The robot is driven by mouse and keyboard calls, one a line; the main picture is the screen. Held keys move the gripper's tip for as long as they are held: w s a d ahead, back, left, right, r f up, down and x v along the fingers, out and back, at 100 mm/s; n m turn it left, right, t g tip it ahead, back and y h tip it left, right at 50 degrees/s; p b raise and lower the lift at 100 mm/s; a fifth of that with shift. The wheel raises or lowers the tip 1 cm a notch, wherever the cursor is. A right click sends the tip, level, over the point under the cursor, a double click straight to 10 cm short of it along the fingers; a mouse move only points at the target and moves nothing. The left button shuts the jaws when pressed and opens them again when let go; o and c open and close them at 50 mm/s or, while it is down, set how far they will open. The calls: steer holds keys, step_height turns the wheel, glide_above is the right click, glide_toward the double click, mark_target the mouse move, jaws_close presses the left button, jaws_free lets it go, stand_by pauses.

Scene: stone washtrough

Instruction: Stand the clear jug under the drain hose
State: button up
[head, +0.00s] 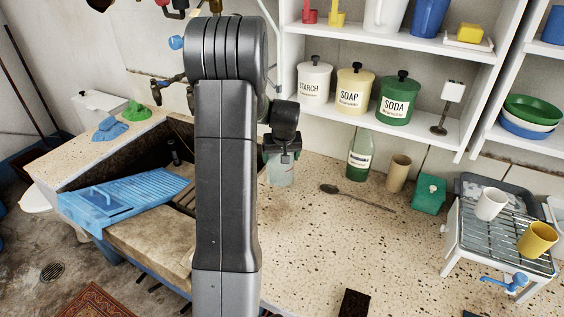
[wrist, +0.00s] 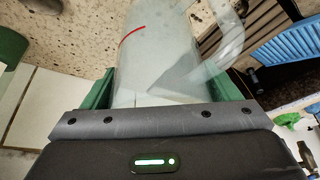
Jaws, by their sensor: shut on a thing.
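My gripper (head: 283,148) is shut on the clear jug (head: 280,172), over the counter just right of my arm in the head view. In the wrist view the jug (wrist: 158,62) lies between the green finger pads, with a red line on its wall and its clear handle (wrist: 228,42) to the right. I cannot tell whether its base touches the counter. A pale tube (head: 277,47) runs down behind my arm in the head view. I cannot tell whether it is the drain hose, and its lower end is hidden.
A green bottle (head: 359,156), a tan cup (head: 398,174) and a spoon (head: 355,196) are right of the jug. Shelves with canisters (head: 355,92) overhang the back. The stone trough (head: 100,172) with a blue washboard (head: 135,197) is left. The front counter (head: 345,250) is mostly clear.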

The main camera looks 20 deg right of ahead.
steer(key=shift+w+f, duration=0.15)
steer(key=shift+w, duration=0.2)
steer(key=shift+f+p, duration=0.5)
steer(key=shift+f, duration=1.1)
steer(key=shift+f, duration=0.1)
steer(key=shift+f+b, duration=0.15)
steer(key=shift+b, duration=0.15)
steer(key=o, duration=0.9)
steer(key=shift+r, duration=0.55)
steer(key=v, duration=1.1)
steer(key=shift+s+r+b, duration=0.15)
steer(key=shift+s+b, duration=0.05)
steer(key=shift+b, duration=0.2)
